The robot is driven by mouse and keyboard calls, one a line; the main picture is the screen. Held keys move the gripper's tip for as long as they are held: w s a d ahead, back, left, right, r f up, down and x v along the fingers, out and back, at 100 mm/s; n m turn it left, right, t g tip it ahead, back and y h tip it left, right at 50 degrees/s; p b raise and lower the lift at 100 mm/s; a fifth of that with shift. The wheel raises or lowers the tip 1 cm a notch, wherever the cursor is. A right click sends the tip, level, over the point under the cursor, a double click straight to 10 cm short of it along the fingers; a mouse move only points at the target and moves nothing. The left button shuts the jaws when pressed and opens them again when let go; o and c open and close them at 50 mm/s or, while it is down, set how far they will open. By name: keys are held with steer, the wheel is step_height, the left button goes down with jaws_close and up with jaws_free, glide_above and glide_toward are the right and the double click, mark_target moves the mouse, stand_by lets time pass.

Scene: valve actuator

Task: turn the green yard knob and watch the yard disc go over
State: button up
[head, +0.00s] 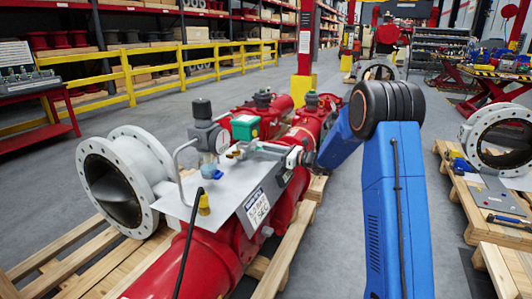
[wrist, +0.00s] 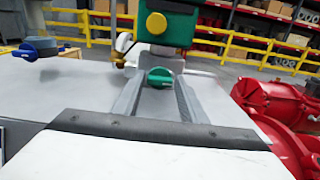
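The green knob (wrist: 160,76) shows in the middle of the wrist view, below a green box with a round yellow cap (wrist: 156,22). My gripper (wrist: 162,88) points at it, its two grey fingers apart with the knob seen between their tips; contact is not clear. In the head view my gripper (head: 305,158) is at the right edge of the grey panel (head: 185,200) on the red actuator (head: 215,260). A white flanged valve body (head: 150,165) stands at left with a dark disc (head: 112,190) partly visible inside. I cannot tell which disc is the yard disc.
A gauge block (head: 207,135) and a green box (head: 243,127) rise from the panel. A blue handle (wrist: 38,45) is left of the knob. Another flanged ring (head: 500,140) stands on a pallet at right. Grey floor is open beyond the actuator, up to the yellow rail (head: 130,75).

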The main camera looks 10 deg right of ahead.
steer(key=shift+o, duration=0.9)
steer(key=v, duration=1.7)
steer(key=shift+s+d, duration=0.15)
steer(key=s+a+r+n+g+h, duration=0.1)
steer(key=s+a+n+g+h, duration=0.25)
steer(key=s, duration=0.55)
steer(key=s+a+r+n+g, duration=0.1)
steer(key=s+a+n+g, duration=0.1)
steer(key=s+a+n, duration=0.55)
steer(key=s+a+r+n+g+h, duration=0.1)
steer(key=s+a+n+g, duration=0.2)
steer(key=s, duration=0.8)
steer(key=s+d+n+t+h, duration=0.1)
steer(key=s+d+n+h, duration=0.1)
steer(key=s, duration=0.5)
steer(key=s+d+f+n+h, duration=0.1)
steer(key=s+d+n+h, duration=0.2)
steer(key=s, duration=0.5)
steer(key=s+d+f+n+t+h, duration=0.1)
steer(key=s+d+n+h, duration=0.2)
steer(key=s+n+h, duration=0.2)
steer(key=s+n, duration=0.1)
steer(key=s, duration=0.1)
steer(key=shift+s+d+f+t, duration=0.25)
steer(key=shift+s+t, duration=0.1)
